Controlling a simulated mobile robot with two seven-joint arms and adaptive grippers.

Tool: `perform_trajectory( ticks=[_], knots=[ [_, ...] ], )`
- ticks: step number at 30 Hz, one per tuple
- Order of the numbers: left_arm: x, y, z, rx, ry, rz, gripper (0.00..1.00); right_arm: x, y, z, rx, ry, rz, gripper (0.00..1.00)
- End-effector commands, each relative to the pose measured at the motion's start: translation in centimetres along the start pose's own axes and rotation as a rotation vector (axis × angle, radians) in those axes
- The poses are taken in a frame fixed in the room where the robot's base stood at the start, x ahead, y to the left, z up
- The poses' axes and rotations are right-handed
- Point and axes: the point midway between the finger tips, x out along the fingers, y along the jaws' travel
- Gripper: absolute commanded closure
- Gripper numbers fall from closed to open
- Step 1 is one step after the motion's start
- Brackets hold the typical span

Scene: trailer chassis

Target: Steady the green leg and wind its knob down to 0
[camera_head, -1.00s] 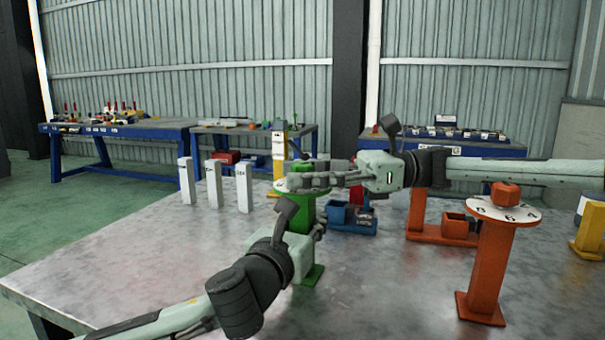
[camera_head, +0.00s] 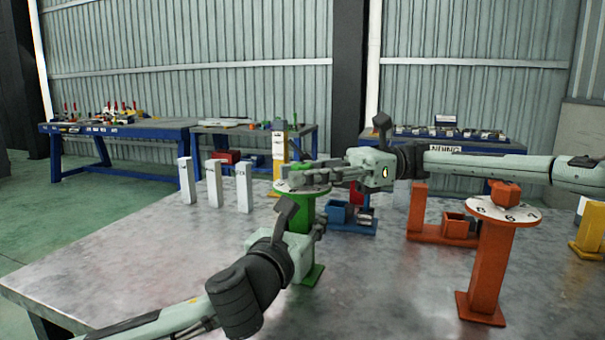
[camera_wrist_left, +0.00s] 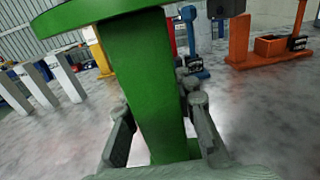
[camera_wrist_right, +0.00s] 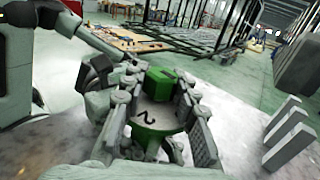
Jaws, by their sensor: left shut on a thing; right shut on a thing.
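The green leg (camera_head: 306,212) stands upright on its green foot (camera_head: 312,275) on the metal table. A round white dial with a green rim (camera_head: 290,189) tops it. My left gripper (camera_head: 312,226) is shut around the leg's post below the dial; the left wrist view shows the green post (camera_wrist_left: 146,85) between its fingers (camera_wrist_left: 160,135). My right gripper (camera_head: 308,176) reaches in from the right and is shut on the green knob (camera_wrist_right: 162,84) on top of the dial. In the right wrist view the digit 2 (camera_wrist_right: 149,117) shows on the dial; the other digits are hidden.
Several white posts (camera_head: 214,184) stand at the left. A blue bin (camera_head: 341,215) and an orange stand (camera_head: 418,211) are behind. The table's (camera_head: 150,270) left front is clear.

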Motion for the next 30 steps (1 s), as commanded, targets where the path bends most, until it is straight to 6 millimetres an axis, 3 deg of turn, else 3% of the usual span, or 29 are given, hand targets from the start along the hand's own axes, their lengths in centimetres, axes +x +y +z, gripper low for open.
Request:
perform_trajectory(
  ticks=[12, 13, 18, 30],
  knots=[
    [-0.04, -0.09, -0.06, 0.0, 0.001, -0.002, 1.0, -0.06, 0.04, 0.07, -0.001, -0.001, 0.032, 1.0],
    [-0.04, -0.09, -0.07, 0.0, 0.001, -0.002, 1.0, -0.06, 0.04, 0.07, -0.001, -0.001, 0.032, 0.68],
    [-0.04, -0.09, -0.07, 0.0, 0.001, -0.002, 1.0, -0.04, 0.05, 0.06, -0.001, -0.001, 0.032, 0.49],
    [-0.03, -0.09, -0.07, 0.0, 0.001, -0.002, 1.0, -0.9, -0.05, 0.01, 0.0, -0.001, 0.029, 0.49]
  ],
)
